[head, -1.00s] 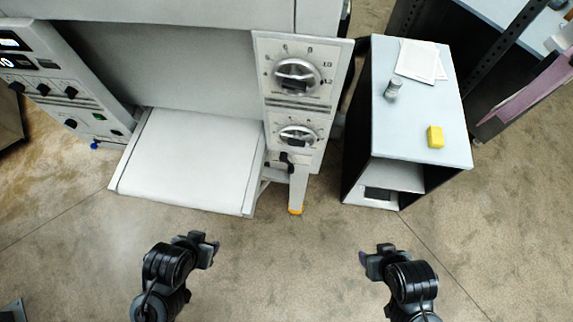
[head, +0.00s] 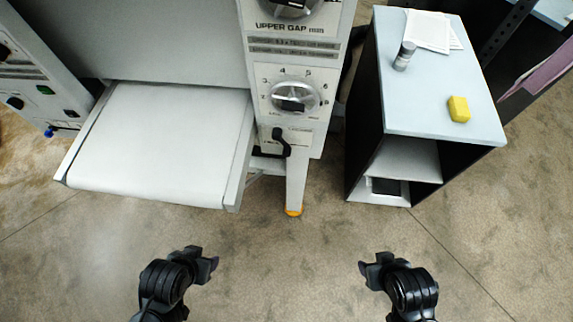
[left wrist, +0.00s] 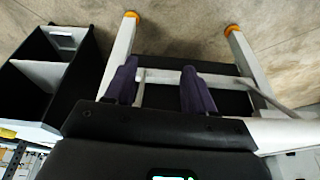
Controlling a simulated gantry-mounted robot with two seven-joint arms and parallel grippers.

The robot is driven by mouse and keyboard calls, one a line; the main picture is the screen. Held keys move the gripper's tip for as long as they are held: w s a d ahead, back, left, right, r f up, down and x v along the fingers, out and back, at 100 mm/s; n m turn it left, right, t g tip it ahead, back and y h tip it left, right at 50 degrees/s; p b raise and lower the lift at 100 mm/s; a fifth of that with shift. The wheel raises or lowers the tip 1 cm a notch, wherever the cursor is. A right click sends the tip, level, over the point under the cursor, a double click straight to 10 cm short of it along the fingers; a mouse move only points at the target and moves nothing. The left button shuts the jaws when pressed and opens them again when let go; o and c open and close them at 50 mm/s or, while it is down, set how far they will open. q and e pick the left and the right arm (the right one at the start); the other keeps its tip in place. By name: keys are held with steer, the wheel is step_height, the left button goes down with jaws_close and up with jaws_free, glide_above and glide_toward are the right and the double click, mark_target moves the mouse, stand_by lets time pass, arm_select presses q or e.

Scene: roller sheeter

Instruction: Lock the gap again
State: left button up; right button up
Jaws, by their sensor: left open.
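The sheeter's control panel (head: 259,131) faces me in the head view. A black lever (head: 282,141) sits on a small plate under the lower dial (head: 293,96); its handle bends and hangs downward. The upper gap dial (head: 291,5) is cut off by the top edge. My left gripper (head: 209,263) is below and left of the lever, over bare floor and touching nothing. In the left wrist view its two dark fingers (left wrist: 160,72) are apart and empty, with the machine's legs beyond. My right gripper (head: 364,267) is below and right of the lever; its finger gap is unclear.
A white feed table (head: 160,145) juts out left of the panel. A shelf cabinet (head: 432,95) stands at right, with a yellow block (head: 459,109), a small metal cylinder (head: 404,56) and papers (head: 428,31) on top. The floor (head: 290,262) in front is clear.

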arm_select(q)
steer(key=s+d+f+b+x, duration=0.1)
steer(key=s+b+x, duration=0.2)
steer(key=b+x, duration=1.05)
steer(key=n+t+h+b, duration=0.1)
steer(key=n+t+b, duration=0.45)
steer(key=t, duration=0.85)
glide_toward(286, 155)
steer(key=w+m+b, duration=0.1)
steer(key=w+b, duration=0.1)
steer(key=w, duration=0.2)
steer(key=w+b, duration=0.1)
steer(key=w, duration=0.3)
steer(key=w+d, duration=0.1)
steer(key=w, duration=0.2)
steer(key=shift+w+f+b, duration=0.2)
steer(key=shift+f+b, duration=0.05)
steer(key=shift+b, duration=0.15)
jaws_close()
